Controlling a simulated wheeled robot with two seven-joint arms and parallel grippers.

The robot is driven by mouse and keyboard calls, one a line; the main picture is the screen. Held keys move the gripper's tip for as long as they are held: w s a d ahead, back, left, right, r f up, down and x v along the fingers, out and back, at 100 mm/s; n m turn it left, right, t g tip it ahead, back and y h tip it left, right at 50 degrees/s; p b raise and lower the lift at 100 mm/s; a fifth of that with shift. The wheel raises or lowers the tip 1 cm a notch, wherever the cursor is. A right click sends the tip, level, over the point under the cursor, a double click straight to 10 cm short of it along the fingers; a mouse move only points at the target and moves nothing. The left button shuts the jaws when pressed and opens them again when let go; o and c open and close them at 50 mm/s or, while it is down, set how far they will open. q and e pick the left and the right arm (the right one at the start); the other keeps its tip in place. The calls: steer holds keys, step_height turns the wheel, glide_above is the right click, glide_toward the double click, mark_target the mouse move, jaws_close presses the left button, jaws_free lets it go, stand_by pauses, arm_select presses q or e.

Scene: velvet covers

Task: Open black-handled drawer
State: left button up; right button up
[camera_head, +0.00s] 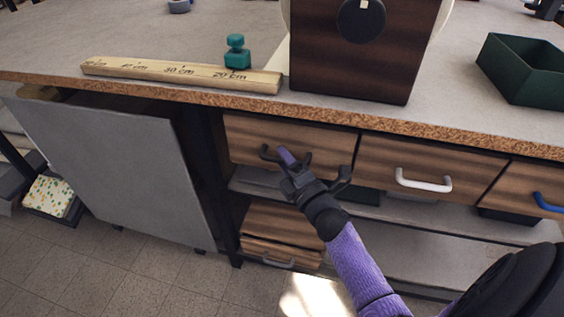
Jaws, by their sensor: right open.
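The black-handled drawer (245,133) is the leftmost of the wooden drawers under the counter top. Its front looks about level with the drawer beside it. Its black handle (266,153) shows at its left end; the rest is partly hidden by my right gripper. My right gripper (290,165), on a purple arm from the lower right, is open in front of the handle. I cannot tell whether it touches the handle or has it between the fingers. My left gripper is not in view.
A white-handled drawer (382,165) and a blue-handled drawer (528,188) lie to the right. A grey panel (130,165) stands at left. A ruler block (180,73), teal stamp-like object (237,52), dark wooden box (350,65) and green tray (525,70) are on the counter.

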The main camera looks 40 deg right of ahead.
steer(key=shift+w, duration=0.2)
steer(key=shift+c, duration=0.2)
jaws_close()
stand_by(1.2)
